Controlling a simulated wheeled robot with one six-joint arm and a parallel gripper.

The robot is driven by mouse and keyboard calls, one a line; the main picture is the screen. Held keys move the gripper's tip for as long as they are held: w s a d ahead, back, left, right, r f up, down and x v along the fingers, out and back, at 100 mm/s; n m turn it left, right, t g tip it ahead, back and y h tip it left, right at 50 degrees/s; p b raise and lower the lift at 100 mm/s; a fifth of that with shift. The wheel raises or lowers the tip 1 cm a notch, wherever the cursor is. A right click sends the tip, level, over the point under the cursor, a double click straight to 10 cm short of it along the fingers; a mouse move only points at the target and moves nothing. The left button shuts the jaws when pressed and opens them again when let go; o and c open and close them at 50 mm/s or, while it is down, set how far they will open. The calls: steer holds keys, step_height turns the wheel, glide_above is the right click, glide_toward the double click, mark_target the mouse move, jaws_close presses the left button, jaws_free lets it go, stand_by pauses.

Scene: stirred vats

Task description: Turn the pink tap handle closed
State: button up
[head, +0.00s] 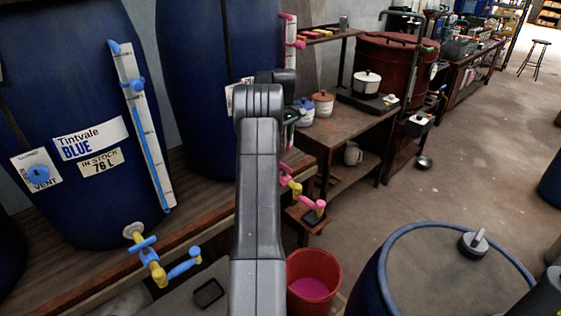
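The pink tap (296,188) has a yellow body with pink parts on it. One pink arm (311,203) sticks out to the right and slightly down. Another pink part shows higher up, beside my arm. My arm rises through the middle of the view and bends over at the top. A dark part of my wrist (289,117) with a small green light shows just right of it, above the tap. My gripper's fingers cannot be made out, nor whether they touch the tap.
A red bucket (314,270) with pink liquid stands below the tap. A blue vat (85,110) with a blue-handled tap (156,265) stands left. A blue drum (445,262) stands front right. A workbench (345,125) with pots is behind. Open floor lies at right.

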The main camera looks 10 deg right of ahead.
step_height(320, 180, down, 13)
steer(key=shift+s+f+p, duration=0.1)
steer(key=shift+f+p, duration=0.1)
steer(key=shift+p, duration=0.3)
steer(key=shift+c, duration=0.4)
jaws_close()
